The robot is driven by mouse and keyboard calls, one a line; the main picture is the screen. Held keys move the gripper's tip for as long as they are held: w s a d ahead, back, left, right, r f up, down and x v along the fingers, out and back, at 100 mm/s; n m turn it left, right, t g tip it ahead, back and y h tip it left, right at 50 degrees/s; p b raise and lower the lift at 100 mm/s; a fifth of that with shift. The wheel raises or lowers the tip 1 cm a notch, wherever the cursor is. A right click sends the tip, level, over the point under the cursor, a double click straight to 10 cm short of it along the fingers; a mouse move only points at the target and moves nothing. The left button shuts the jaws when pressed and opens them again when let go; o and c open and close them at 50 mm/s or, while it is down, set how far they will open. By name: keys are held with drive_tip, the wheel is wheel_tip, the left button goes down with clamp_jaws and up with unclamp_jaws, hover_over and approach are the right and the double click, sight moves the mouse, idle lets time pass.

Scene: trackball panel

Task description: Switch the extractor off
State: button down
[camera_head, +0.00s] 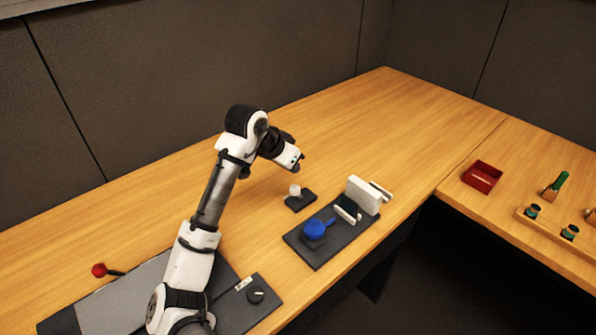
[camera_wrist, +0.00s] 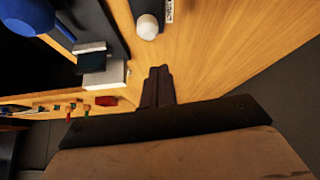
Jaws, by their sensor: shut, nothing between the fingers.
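I cannot tell from any readable lettering which control is the extractor's. A white ball (camera_head: 295,190) sits on a small dark base (camera_head: 300,202) on the desk; the ball also shows at the top of the wrist view (camera_wrist: 147,26), beside a small label strip (camera_wrist: 169,10). A dark round knob (camera_head: 256,295) with a pale pointer mark is on the panel at the front, near a white label (camera_head: 243,283). My gripper (camera_head: 298,165) is above the desk, behind the white ball and apart from it. Its fingers (camera_wrist: 160,70) are together and empty in the wrist view.
A dark panel right of the ball carries a blue round handle (camera_head: 314,229) and an upright white block (camera_head: 362,195). A red-ball lever (camera_head: 99,270) stands at the left. A red tray (camera_head: 482,176) is on the right-hand desk. The back desk is clear.

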drive_tip(key=s+a+r, duration=0.2)
drive_tip(key=a+r, duration=0.1)
drive_tip(key=shift+s+r+b, duration=0.1)
drive_tip(key=shift+s+b, duration=0.25)
drive_tip(key=shift+b, duration=0.05)
